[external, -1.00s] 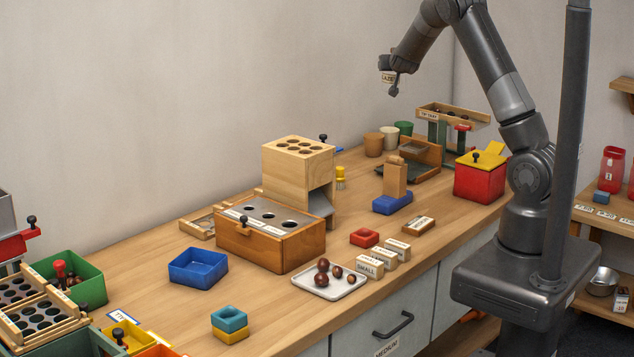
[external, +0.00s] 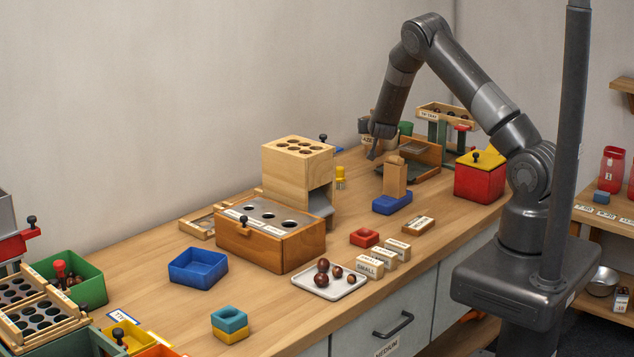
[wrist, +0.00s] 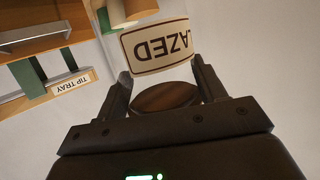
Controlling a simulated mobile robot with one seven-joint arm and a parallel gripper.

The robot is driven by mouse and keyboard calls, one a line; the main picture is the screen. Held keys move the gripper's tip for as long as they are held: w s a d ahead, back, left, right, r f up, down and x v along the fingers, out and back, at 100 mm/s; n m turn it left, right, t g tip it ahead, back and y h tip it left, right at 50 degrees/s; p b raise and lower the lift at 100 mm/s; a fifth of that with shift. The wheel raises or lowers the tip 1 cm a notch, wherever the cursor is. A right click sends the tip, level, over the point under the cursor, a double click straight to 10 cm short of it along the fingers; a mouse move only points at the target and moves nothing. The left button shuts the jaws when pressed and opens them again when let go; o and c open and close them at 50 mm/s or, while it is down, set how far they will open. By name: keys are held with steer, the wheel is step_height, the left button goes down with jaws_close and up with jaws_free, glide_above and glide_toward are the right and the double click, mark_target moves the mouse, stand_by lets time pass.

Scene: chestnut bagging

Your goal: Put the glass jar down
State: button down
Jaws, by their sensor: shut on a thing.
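The glass jar carries a cream label ending in "AZED" (wrist: 158,45), upside down in the wrist view, and has a dark brown wooden lid (wrist: 165,97). My gripper (wrist: 163,78) is shut on the jar, one finger at each side. In the external view my gripper (external: 376,151) is low at the back of the bench, and part of the jar's label (external: 367,142) shows beside it. Most of the jar is hidden there by my gripper. I cannot tell whether its base touches the bench.
A green cup (external: 405,129) stands behind my arm; other cups are mostly hidden. A wooden stand with a dark tray (external: 419,149) is close on the right. The tip tray (external: 447,113) stands behind it. A tan block on a blue base (external: 392,204) is in front.

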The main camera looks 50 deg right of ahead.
steer(key=shift+w+a+f, duration=0.6)
steer(key=shift+w+f, duration=0.15)
steer(key=shift+f, duration=0.45)
steer(key=shift+w+a+f, duration=0.6)
steer(key=shift+w+f, duration=0.15)
steer(key=shift+f, duration=0.5)
steer(key=shift+w+a+f, duration=0.6)
steer(key=shift+w+f, duration=0.15)
steer(key=shift+f, duration=0.45)
steer(key=shift+f, duration=0.15)
steer(key=shift+c, duration=1.5)
jaws_free()
